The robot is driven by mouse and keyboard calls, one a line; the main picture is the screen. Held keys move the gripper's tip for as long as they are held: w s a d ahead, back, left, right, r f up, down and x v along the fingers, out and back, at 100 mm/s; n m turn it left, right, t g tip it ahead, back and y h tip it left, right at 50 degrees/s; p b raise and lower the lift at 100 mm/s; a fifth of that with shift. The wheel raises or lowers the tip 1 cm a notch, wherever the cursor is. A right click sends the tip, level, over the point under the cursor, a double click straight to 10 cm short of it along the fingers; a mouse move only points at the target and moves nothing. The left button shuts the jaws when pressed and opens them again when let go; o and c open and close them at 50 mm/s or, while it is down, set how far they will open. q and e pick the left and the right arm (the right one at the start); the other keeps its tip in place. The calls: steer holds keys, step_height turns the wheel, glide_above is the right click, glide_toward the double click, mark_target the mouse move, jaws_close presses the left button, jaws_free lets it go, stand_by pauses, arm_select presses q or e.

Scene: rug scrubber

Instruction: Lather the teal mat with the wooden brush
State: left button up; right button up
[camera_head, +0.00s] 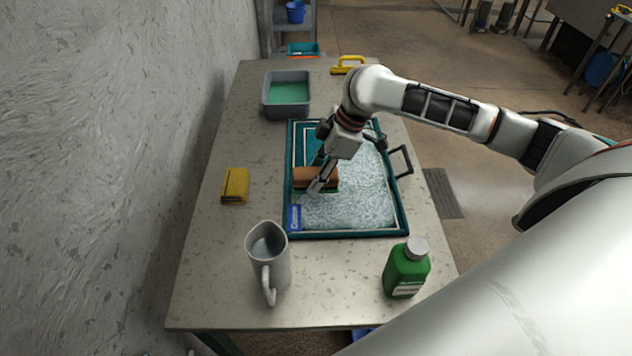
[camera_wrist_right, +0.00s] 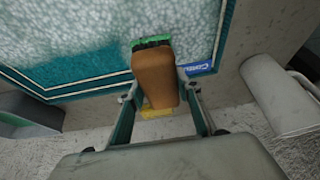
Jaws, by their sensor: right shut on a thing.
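The teal mat (camera_head: 297,231) lies flat on the table, and white lather covers most of its middle and right side. A bare teal strip shows at its upper left in the head view, and teal also shows in the right wrist view (camera_wrist_right: 88,74). The wooden brush (camera_head: 308,173) has a brown block and green bristles. My right gripper (camera_head: 322,180) is shut on the brush, over the mat's left side. The brush (camera_wrist_right: 154,78) sits between both fingers in the right wrist view. Whether the bristles touch the mat is hard to tell. My left gripper is not in view.
A grey basin of green liquid (camera_head: 267,108) stands behind the mat. A yellow sponge (camera_head: 235,185) lies left, a grey pitcher (camera_head: 283,262) and a green bottle (camera_head: 406,270) stand in front. A yellow-handled tool (camera_head: 346,66) lies at the back. A wall borders the table's left.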

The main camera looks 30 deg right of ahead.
steer(key=shift+r, duration=0.35)
